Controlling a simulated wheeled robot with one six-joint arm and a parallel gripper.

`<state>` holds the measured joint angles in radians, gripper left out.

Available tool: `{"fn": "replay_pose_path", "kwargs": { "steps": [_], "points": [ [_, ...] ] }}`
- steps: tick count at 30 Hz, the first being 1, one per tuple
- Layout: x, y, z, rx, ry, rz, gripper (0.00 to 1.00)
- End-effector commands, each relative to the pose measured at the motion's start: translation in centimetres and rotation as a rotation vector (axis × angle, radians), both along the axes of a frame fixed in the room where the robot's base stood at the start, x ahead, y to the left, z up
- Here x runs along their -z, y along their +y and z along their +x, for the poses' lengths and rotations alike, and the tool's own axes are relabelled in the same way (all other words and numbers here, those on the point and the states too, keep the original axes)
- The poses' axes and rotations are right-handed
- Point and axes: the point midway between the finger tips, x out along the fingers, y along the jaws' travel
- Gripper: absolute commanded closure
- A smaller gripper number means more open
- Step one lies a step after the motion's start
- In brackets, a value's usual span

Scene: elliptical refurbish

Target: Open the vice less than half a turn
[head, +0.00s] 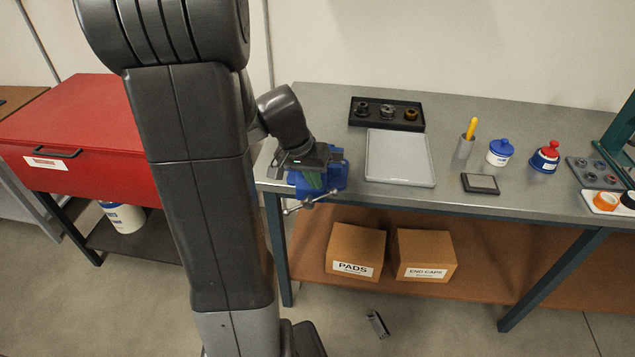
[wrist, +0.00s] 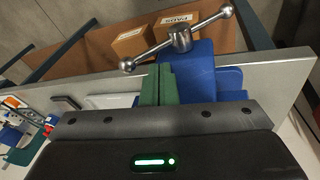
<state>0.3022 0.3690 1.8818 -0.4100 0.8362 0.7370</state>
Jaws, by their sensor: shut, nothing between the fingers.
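The blue vice (head: 334,178) stands at the left front corner of the grey workbench. Its metal handle bar (head: 308,203) juts out past the front edge, slanted, right end higher. In the wrist view the handle (wrist: 181,40) also lies slanted, with ball ends and a hub in the middle, beside the blue vice body (wrist: 200,72). My gripper (head: 314,184) is over the vice, pointing down, with its green fingers shut together and empty. In the wrist view my gripper's fingertips (wrist: 158,72) appear close to the handle hub; contact cannot be told. The vice jaws are mostly hidden.
A pale tray (head: 400,157) and a black parts tray (head: 387,113) lie right of the vice. A red cabinet (head: 75,135) is at left. Two cardboard boxes sit on the lower shelf.

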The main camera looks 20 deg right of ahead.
Motion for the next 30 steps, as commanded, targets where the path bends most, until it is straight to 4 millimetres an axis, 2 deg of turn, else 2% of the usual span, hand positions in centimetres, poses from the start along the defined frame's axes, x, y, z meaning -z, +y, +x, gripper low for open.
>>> {"fn": "replay_pose_path", "kwargs": {
  "steps": [6, 17, 25, 30],
  "points": [
    [1.1, -0.5, -0.9, 0.001, 0.000, 0.001, 1.00],
    [1.2, -0.6, -0.9, 0.000, 0.000, 0.000, 1.00],
    [2.5, -1.2, -1.6, 0.003, -0.001, 0.000, 1.00],
    [2.5, -1.6, -1.8, 0.001, 0.000, 0.000, 1.00]
  ]
}}
